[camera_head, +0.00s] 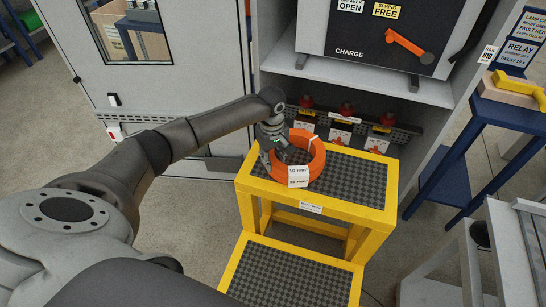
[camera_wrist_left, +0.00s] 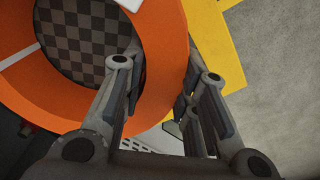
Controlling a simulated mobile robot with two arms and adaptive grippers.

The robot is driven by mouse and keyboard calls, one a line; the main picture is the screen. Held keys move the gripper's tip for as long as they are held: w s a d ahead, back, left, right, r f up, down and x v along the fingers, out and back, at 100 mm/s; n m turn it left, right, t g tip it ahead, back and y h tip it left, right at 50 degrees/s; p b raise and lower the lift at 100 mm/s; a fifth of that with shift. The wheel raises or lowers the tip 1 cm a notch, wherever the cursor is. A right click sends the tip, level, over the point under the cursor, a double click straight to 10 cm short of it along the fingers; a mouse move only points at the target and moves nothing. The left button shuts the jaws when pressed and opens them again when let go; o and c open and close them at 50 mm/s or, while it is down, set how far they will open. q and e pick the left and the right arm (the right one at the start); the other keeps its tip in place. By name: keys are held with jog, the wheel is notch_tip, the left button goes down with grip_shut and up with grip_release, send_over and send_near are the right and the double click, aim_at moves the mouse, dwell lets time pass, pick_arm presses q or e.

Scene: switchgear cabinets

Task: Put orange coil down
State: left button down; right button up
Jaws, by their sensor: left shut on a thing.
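The orange coil (camera_head: 314,158) is a thick ring with a white label, at the top step of a yellow step stool (camera_head: 244,185) with dark grey treads. My left gripper (camera_head: 278,158) is shut on the coil's left side, one finger inside the ring and one outside. In the left wrist view the coil (camera_wrist_left: 165,60) fills the upper left, with its rim between the fingers of the gripper (camera_wrist_left: 160,95). The checkered tread shows through the ring. I cannot tell whether the coil touches the tread. My right gripper is not in view.
An open switchgear cabinet (camera_head: 375,85) stands behind the stool, with red-topped parts (camera_head: 345,110) low inside. A grey cabinet door (camera_head: 170,85) is at the left. A blue table (camera_head: 490,115) with a yellow tool (camera_head: 520,88) stands at the right. The lower step (camera_head: 290,275) is bare.

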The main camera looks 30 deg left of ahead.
pick_arm(q)
jog(key=c, duration=1.6)
grip_release()
jog(key=shift+f, duration=0.1)
jog(key=o, duration=0.5)
jog(key=shift+c, duration=0.2)
notch_tip(320, 180, up, 12)
jog(key=shift+s, duration=0.15)
